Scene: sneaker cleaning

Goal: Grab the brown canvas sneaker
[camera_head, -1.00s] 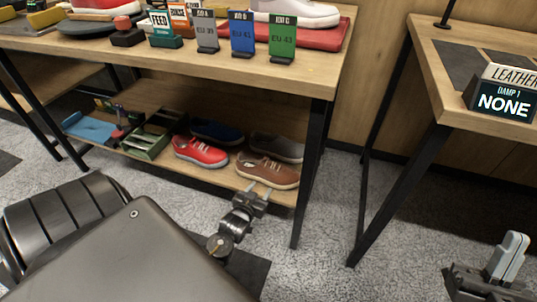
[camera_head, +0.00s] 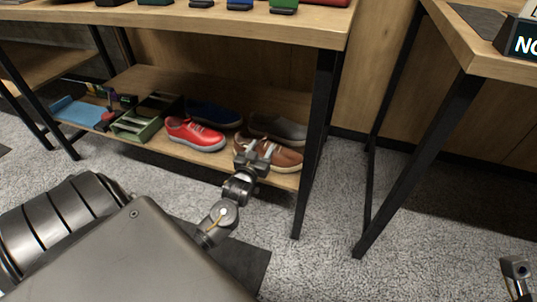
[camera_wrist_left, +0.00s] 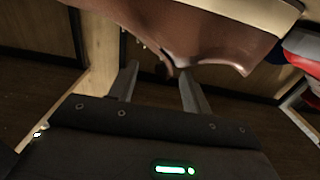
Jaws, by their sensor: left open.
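The brown canvas sneaker (camera_head: 280,156) with a pale sole lies on the lower shelf, near its right end. My left gripper (camera_head: 256,150) is in front of the sneaker's left part and hides some of it. In the left wrist view the brown sneaker (camera_wrist_left: 215,32) fills the top. The two fingers of my left gripper (camera_wrist_left: 158,72) are apart, with their tips close to the sneaker's edge. I cannot tell if they touch it. Part of my right gripper (camera_head: 515,270) shows at the lower right edge, too cut off to read.
A red sneaker (camera_head: 195,135) lies left of the brown one, with a blue shoe (camera_head: 215,113) and a grey shoe (camera_head: 278,127) behind. A green crate (camera_head: 135,126) is further left. The tabletop (camera_head: 180,22) overhangs the shelf; a black leg (camera_head: 312,165) stands right of it.

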